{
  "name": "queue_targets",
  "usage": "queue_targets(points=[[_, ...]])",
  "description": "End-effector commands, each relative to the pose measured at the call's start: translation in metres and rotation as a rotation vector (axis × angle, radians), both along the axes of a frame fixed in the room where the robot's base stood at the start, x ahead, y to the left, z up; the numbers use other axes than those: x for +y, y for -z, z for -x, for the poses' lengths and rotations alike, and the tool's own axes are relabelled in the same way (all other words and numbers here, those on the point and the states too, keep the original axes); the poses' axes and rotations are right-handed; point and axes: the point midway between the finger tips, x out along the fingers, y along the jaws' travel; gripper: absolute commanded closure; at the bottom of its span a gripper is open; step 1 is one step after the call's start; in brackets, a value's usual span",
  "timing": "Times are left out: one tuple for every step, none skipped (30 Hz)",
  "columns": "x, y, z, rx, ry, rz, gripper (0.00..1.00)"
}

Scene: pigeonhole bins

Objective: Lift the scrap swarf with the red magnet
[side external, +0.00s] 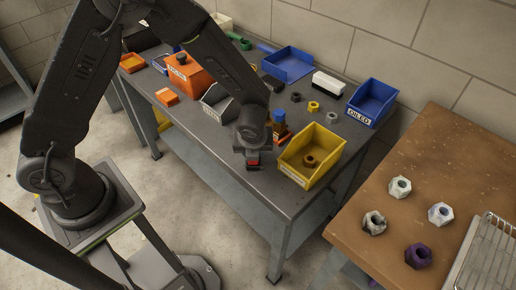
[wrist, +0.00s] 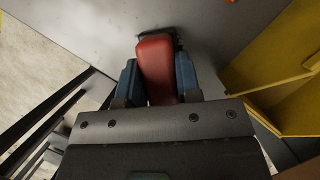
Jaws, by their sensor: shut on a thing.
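The red magnet (wrist: 156,68) is held between the two blue-padded fingers of my gripper (wrist: 157,82) in the wrist view. I cannot make out the scrap swarf for certain in either view.
A yellow bin (side external: 331,156) with a brown nut stands close to my gripper's right. A blue bin (side external: 371,99) labelled OILED, an orange box (side external: 190,78) and loose nuts stand on the grey table. A brown table (side external: 456,155) with several nuts is at right.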

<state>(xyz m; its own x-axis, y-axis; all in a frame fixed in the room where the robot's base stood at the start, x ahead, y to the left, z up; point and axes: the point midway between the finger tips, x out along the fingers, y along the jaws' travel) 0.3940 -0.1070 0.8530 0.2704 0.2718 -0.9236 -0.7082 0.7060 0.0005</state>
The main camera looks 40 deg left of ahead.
Motion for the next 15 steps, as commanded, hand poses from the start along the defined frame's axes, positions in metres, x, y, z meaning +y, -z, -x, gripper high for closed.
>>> queue_targets(points=[[0.005,0.000,0.000,0.000,-0.001,0.000,0.90],[0.008,0.000,0.000,0.000,-0.001,0.000,0.90],[0.012,0.000,0.000,0.000,-0.002,0.000,0.90],[0.015,0.000,0.000,0.000,-0.002,0.000,0.90],[0.017,0.000,0.000,0.000,-0.002,0.000,0.90],[0.021,0.000,0.000,0.001,-0.003,-0.001,0.90],[0.024,0.000,0.000,0.001,-0.002,-0.001,0.90],[0.027,0.000,0.000,0.000,-0.001,0.000,0.90],[0.030,0.000,0.000,0.001,0.000,-0.001,0.90],[0.033,0.000,0.000,0.001,0.000,-0.001,0.90],[0.036,0.000,0.000,0.000,-0.001,0.000,0.90],[0.039,0.000,0.000,0.001,-0.003,-0.001,0.90],[0.042,0.000,0.000,0.001,-0.003,-0.001,0.90],[0.045,0.000,0.000,0.001,-0.003,-0.001,0.90],[0.049,0.000,0.000,0.001,-0.003,-0.001,0.90]])
